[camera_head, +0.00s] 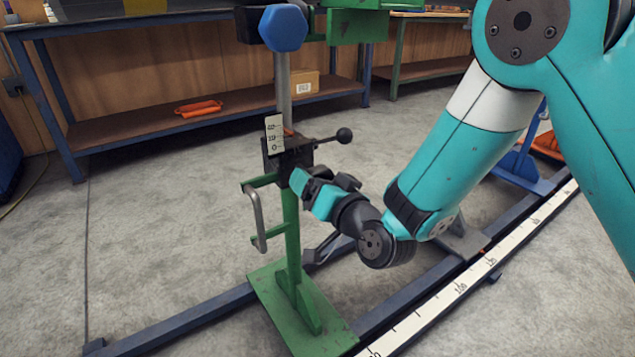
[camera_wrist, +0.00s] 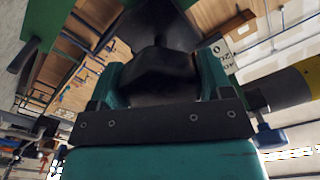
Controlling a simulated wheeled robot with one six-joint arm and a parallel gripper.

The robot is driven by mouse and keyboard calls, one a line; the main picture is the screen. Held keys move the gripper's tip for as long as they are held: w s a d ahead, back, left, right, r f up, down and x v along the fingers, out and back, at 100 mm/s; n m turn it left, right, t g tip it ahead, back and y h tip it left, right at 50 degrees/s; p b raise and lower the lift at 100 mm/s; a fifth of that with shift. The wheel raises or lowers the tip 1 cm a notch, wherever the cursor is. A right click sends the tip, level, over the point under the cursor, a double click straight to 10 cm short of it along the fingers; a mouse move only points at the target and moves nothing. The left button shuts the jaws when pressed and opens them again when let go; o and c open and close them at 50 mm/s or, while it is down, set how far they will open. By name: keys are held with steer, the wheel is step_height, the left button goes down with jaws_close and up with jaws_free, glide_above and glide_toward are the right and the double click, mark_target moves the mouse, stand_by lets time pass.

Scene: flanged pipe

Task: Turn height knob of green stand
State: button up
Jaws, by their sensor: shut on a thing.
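The green stand (camera_head: 291,232) rises from a green base plate on the floor rail. My gripper (camera_head: 297,181) reaches the block from the lower right. In the wrist view its teal fingers are shut on the black height knob (camera_wrist: 160,80), which sits between them. In the head view the gripper and block hide the knob.
A lever with a black ball end (camera_head: 344,135) sticks out to the right, just above my gripper. A ruled floor rail (camera_head: 462,287) runs to the right. A workbench (camera_head: 150,120) stands behind.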

steer(key=shift+m, duration=0.3)
steer(key=o, duration=0.9)
